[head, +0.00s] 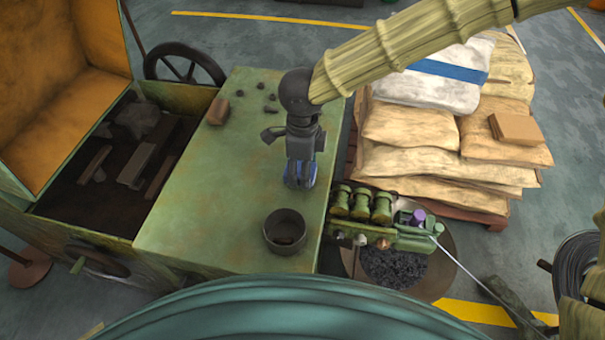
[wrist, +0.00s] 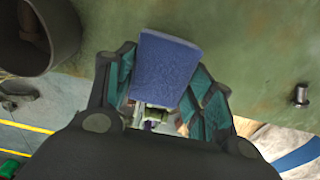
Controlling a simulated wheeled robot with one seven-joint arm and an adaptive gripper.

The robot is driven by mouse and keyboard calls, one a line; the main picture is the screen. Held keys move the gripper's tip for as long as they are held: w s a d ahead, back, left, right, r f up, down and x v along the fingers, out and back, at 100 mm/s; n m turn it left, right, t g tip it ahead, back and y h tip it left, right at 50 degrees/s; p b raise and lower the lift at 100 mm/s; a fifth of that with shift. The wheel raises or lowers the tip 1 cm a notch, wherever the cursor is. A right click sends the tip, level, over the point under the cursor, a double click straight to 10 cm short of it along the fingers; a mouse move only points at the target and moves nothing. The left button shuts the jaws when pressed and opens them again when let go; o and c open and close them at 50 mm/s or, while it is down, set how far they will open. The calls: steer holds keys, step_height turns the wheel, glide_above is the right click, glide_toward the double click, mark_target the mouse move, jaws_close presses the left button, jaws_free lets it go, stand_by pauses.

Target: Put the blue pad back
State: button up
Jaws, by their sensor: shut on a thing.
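The blue pad (wrist: 165,68) is a flat blue block, held between the two fingers of my gripper (wrist: 163,95) in the wrist view. My gripper is shut on it, and the pad sits slightly tilted between the teal finger linings. In the head view my gripper (head: 299,180) points down over the green machine top (head: 185,200), and only slivers of blue show between its fingers. I cannot tell whether the pad touches the surface.
A dark round cup (head: 285,232) stands on the green top, close to my gripper; it also shows in the wrist view (wrist: 38,35). A brown block (head: 218,111) and several small dark parts lie at the back. Green cylinders (head: 361,204) line the right edge. Sacks (head: 420,165) are stacked beyond.

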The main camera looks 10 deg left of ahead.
steer(key=shift+f+p, duration=0.35)
steer(key=shift+f, duration=1.25)
steer(key=shift+f, duration=0.15)
steer(key=o, duration=1)
steer(key=shift+c, duration=0.2)
step_height(320, 180, up, 12)
steer(key=shift+r+b, duration=0.15)
steer(key=shift+b, duration=1.05)
